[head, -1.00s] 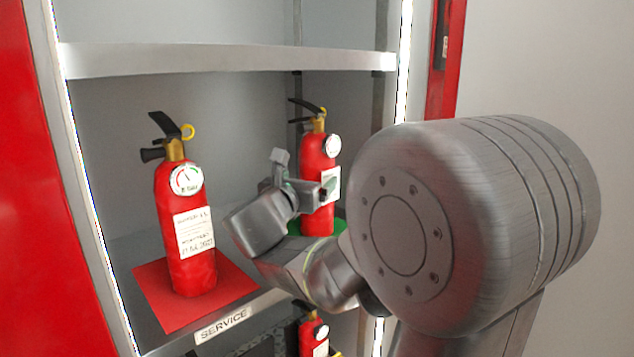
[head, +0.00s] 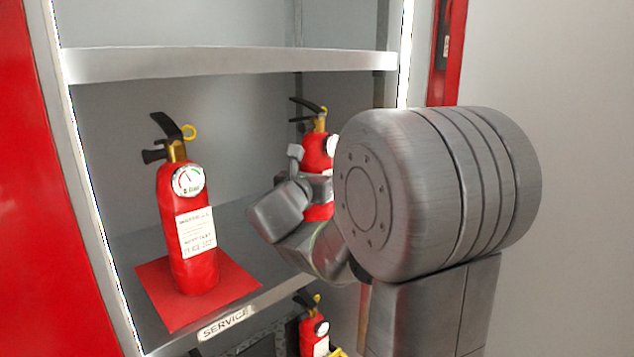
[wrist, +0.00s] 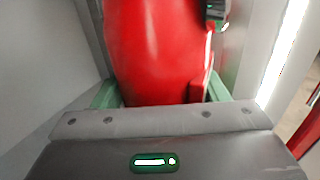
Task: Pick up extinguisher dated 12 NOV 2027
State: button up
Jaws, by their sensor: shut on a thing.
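The right extinguisher (head: 318,148) is red with a black handle, a yellow ring and a small gauge, upright on the middle shelf's right side. My gripper (head: 318,188) is shut around its body; in the wrist view the red body (wrist: 155,50) fills the space between the green-edged fingers. My arm hides its label and base, so its date cannot be read and I cannot tell whether it touches the shelf. The left extinguisher (head: 187,240) stands on a red square mat (head: 245,287). Its white label carries a date too blurred to read surely.
An upper shelf (head: 230,62) runs above the extinguishers. A third extinguisher (head: 307,335) shows below the shelf edge marked SERVICE (head: 224,323). A bright light strip and the cabinet's red frame (head: 450,50) are close on the right.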

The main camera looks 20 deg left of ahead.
grip_shut()
jog(key=shift+r, duration=0.2)
jog(key=shift+r, duration=0.1)
